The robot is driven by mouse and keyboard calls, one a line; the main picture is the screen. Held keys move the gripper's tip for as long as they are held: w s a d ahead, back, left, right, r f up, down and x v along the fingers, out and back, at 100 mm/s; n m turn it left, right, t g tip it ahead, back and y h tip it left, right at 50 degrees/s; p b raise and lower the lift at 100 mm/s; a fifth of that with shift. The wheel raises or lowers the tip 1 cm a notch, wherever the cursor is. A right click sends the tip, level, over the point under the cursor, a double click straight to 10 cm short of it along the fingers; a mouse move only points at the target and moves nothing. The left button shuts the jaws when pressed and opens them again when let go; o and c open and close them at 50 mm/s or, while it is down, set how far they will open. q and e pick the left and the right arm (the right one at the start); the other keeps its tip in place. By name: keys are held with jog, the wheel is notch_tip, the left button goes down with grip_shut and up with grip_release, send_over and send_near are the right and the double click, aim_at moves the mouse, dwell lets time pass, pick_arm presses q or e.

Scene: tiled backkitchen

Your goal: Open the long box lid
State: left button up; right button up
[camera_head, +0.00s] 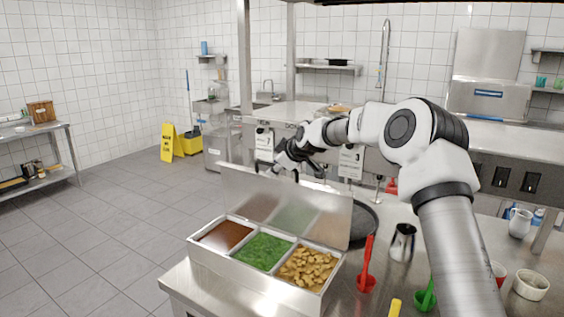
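The long metal box (262,289) stands on the steel counter with three compartments showing: brown sauce at left, chopped greens in the middle, tan chunks at right. Its long lid (290,207) stands up along the back edge, leaning back, so the compartments are uncovered. My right arm reaches in from the right. Its dark gripper (285,168) is at the upper edge of the lid, behind or just above it. The fingers are small and partly hidden, so I cannot tell whether they touch the lid or are open. My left gripper is not in view.
A dark round pan (364,222) sits behind the box's right end. A red ladle (367,268), a metal pitcher (403,242), a green utensil (427,297) and a white bowl (531,286) stand to the right. Open tiled floor lies to the left.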

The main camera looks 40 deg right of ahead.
jog(key=v, duration=1.1)
jog(key=shift+r, duration=0.1)
jog(key=shift+s, duration=0.1)
